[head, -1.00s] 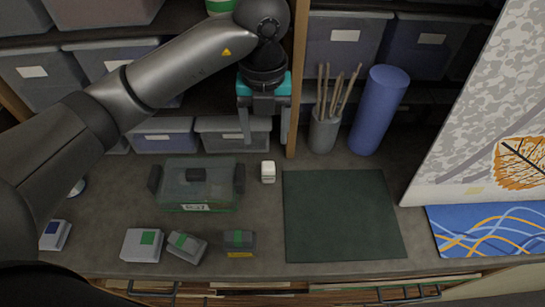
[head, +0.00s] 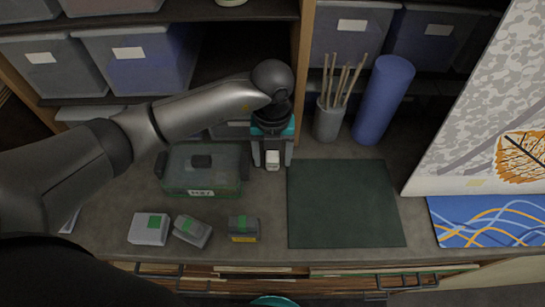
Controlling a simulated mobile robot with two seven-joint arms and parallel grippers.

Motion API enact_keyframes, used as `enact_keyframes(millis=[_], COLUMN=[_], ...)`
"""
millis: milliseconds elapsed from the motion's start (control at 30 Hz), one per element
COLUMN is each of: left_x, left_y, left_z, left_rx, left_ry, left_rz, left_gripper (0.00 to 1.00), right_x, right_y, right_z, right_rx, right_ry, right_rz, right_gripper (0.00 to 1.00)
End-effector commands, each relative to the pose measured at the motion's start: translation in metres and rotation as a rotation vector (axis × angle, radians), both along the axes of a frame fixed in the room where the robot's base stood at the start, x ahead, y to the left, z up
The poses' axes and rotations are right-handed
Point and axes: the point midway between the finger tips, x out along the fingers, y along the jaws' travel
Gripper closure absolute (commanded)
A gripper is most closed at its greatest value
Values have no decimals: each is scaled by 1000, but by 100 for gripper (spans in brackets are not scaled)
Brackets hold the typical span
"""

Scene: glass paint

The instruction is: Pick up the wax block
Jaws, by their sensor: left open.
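The wax block looks to be the small white block (head: 272,160) on the worktop, just right of the green clear-walled box. My left gripper (head: 272,158) reaches down from above in the head view. It is open, with one finger on each side of the white block. I cannot tell whether the fingers touch it. The gripper body hides what lies right behind the block. My right gripper does not show.
The green box (head: 201,178) stands close on the left of the gripper. Several small grey blocks, one of them here (head: 149,229), lie in front. A dark green mat (head: 345,204) lies clear on the right. A stick pot (head: 328,122) and blue roll (head: 383,99) stand behind.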

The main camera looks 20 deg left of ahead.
Motion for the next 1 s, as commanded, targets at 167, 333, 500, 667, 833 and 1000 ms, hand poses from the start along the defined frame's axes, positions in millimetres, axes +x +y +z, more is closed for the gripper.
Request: enact_keyframes(millis=[167,333,500,667,833,1000], left_x=[0,0,0,0,0,0], left_y=[0,0,0,0,0,0], left_z=[0,1,1,1,1,1], left_rx=[0,0,0,0,0,-1], left_ry=[0,0,0,0,0,0], left_rz=[0,0,0,0,0,0], left_gripper=[33,52,72,90,100,100], right_x=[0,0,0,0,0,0], right_y=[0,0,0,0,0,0], right_z=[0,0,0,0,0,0], right_rx=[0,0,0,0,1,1], right_ry=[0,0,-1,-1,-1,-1], right_rz=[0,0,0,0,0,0], right_gripper=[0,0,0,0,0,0])
